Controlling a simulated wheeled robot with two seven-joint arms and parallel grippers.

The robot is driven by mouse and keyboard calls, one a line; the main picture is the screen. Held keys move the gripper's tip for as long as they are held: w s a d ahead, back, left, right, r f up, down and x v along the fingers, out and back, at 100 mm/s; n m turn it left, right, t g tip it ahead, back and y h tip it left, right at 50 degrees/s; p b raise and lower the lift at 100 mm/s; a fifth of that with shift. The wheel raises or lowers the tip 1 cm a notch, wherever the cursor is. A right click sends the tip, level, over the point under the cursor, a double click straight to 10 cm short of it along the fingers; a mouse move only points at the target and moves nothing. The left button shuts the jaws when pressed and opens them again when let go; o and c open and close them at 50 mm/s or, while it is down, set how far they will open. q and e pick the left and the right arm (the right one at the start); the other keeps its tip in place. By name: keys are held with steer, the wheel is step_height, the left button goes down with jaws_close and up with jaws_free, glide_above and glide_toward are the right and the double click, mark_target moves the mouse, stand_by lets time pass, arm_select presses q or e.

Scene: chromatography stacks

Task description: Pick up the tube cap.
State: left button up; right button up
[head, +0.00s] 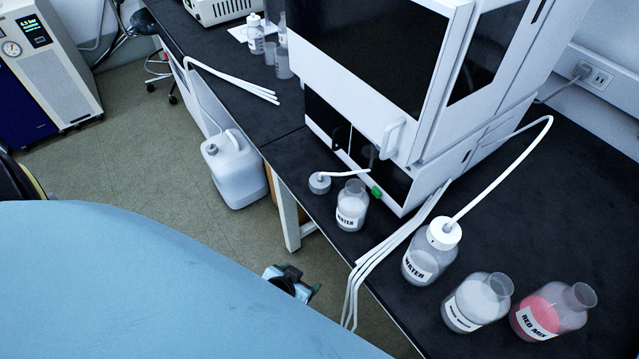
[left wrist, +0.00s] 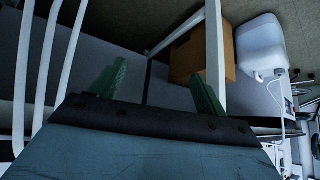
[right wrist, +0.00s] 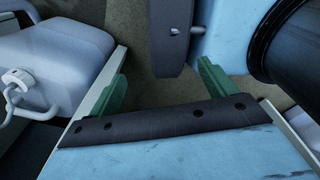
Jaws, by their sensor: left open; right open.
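The tube cap (head: 319,183), a small grey-white disc with a white tube running right from it, lies on the black bench near its front edge. An open bottle labelled WATER (head: 351,208) stands beside it. A second white cap (head: 444,233) with a tube sits on another WATER bottle (head: 425,262). My left gripper (head: 306,286) is low in front of the bench, apart from the tube cap; the left wrist view shows its green fingers (left wrist: 158,85) apart and empty. My right gripper (right wrist: 164,82) is open and empty, outside the head view. Neither wrist view shows the tube cap.
Loose white tubes (head: 385,245) hang over the bench edge near my left gripper. A white instrument (head: 390,110) stands behind the tube cap. Two more bottles (head: 477,302) (head: 552,311) stand at right. A white jug (head: 235,168) and a cardboard box (left wrist: 190,55) are below the bench.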

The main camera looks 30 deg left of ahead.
mark_target(318, 183)
arm_select(q)
steer(key=w+a+r+n+t+y+b, duration=0.1)
steer(key=w+a+r+t, duration=0.15)
steer(key=r, duration=0.55)
steer(key=w+a+r+n+t+y+b, duration=0.1)
steer(key=w+a+r+t+y, duration=0.2)
steer(key=r, duration=0.4)
steer(key=w+t, duration=0.1)
steer(key=w, duration=0.2)
steer(key=w+t+h, duration=0.1)
steer(key=w, duration=0.2)
steer(key=w+t, duration=0.1)
steer(key=w, duration=0.3)
steer(key=shift+a+f, duration=0.2)
steer(key=shift+f, duration=0.2)
steer(key=shift+w+b, duration=0.2)
steer(key=shift+b, duration=0.1)
steer(key=x, duration=0.2)
steer(key=b+x, duration=0.1)
steer(key=x, duration=0.2)
steer(key=shift+f, duration=0.2)
arm_select(e)
steer(key=d+f, duration=0.1)
steer(key=f, duration=0.1)
steer(key=w+d+f, duration=0.1)
steer(key=f, duration=0.1)
steer(key=shift+d, duration=0.3)
